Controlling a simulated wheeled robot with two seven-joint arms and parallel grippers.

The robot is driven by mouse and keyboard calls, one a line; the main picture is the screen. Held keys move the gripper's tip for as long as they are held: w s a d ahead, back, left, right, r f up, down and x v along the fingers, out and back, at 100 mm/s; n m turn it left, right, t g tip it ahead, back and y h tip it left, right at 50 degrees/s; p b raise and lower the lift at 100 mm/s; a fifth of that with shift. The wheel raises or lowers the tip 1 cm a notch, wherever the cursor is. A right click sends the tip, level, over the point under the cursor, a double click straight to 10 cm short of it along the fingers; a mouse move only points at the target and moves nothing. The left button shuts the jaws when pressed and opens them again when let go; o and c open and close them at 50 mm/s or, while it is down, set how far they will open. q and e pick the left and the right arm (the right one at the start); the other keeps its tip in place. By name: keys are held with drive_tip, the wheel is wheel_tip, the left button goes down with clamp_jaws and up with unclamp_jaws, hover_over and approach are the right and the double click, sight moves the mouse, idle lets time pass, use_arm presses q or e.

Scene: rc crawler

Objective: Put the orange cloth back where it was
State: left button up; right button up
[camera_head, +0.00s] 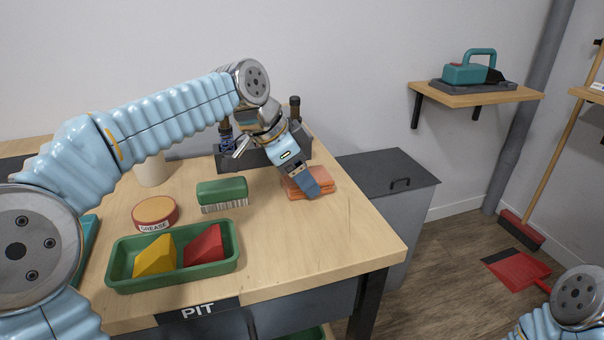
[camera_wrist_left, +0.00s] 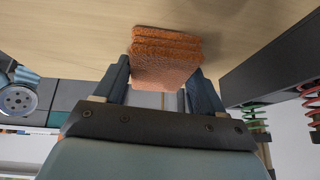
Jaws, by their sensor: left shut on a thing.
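The orange cloth (camera_head: 322,178) is a folded, layered stack at the right part of the wooden workbench, in front of the dark rack. My left gripper (camera_head: 309,187) reaches down over it from above. In the left wrist view the cloth (camera_wrist_left: 166,60) sits between the two fingers of my left gripper (camera_wrist_left: 160,85), which is shut on it. In that view the cloth appears against the wooden top; I cannot tell whether it touches the surface. Of my right arm only a part shows at the bottom right of the head view; its gripper is out of view.
The workbench (camera_head: 330,245) holds a green tray (camera_head: 190,277) with a yellow and a red wedge, a grease tin (camera_head: 155,213) and a green brush (camera_head: 222,191). A dark rack (camera_head: 236,157) stands behind the cloth. A grey bin (camera_head: 395,168) stands right of the bench.

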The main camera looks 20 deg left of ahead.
use_arm(q)
drive_tip(key=o, duration=1.1)
drive_tip(key=shift+f, duration=0.1)
drive_tip(key=shift+r, duration=0.3)
drive_tip(key=p+v, duration=0.2)
drive_tip(key=v, duration=0.9)
drive_tip(key=shift+s+a+r, duration=0.15)
drive_tip(key=shift+a+r, duration=0.1)
